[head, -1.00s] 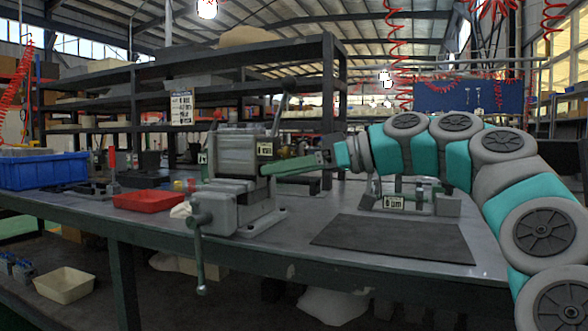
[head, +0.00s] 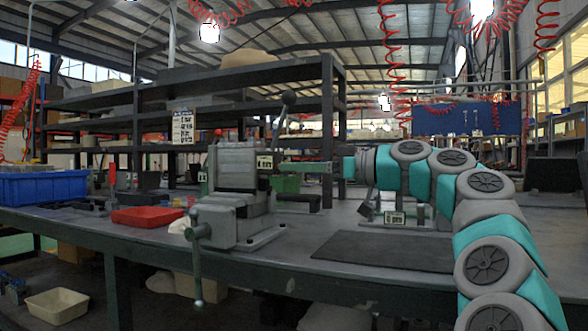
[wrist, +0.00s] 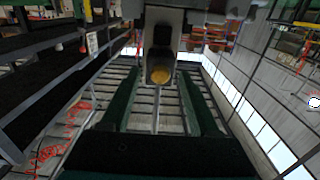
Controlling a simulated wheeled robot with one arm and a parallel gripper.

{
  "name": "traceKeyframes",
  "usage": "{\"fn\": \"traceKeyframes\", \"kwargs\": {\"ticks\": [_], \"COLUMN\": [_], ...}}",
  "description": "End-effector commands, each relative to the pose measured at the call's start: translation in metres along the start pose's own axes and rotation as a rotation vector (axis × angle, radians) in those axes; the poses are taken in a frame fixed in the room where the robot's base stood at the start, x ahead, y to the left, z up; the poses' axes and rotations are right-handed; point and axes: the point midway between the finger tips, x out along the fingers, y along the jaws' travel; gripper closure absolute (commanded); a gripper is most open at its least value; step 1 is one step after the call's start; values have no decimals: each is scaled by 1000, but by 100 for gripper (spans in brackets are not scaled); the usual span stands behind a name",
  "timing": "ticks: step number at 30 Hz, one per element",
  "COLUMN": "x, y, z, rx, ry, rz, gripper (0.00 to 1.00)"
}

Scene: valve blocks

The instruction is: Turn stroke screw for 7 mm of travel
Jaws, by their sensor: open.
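A grey valve block (head: 237,165) is clamped in a grey vise (head: 225,225) on the bench. A small label (head: 264,162) is at its right side. My gripper (head: 285,168) reaches level from the right, its fingers pointing at the block's right side. In the wrist view, my gripper's two dark green fingers (wrist: 157,78) stand apart. Between and beyond them is a dark housing with a round yellow-brass end (wrist: 161,76), possibly the stroke screw. I cannot tell whether the fingers touch it. The lower part of the wrist view is filled by my gripper's body.
A green block (head: 286,184) shows just below my gripper. A labelled gauge stand (head: 395,217) and a dark mat (head: 385,251) are at right on the bench. A red tray (head: 147,216) and blue bin (head: 45,188) are at left. A lever with a ball knob (head: 288,98) rises behind the block.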

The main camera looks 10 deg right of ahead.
Motion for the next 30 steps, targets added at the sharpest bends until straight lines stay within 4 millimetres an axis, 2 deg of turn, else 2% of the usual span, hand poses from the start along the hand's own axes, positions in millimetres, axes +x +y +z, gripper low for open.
{"fn": "traceKeyframes", "kwargs": {"ticks": [4,11,27,30], "x": [11,12,12,12], "y": [0,0,0,0], "z": [0,-1,0,0], "rx": [0,0,0,0], "ry": [2,2,1,1], "rz": [1,1,0,0], "gripper": [38,38,99,100]}}
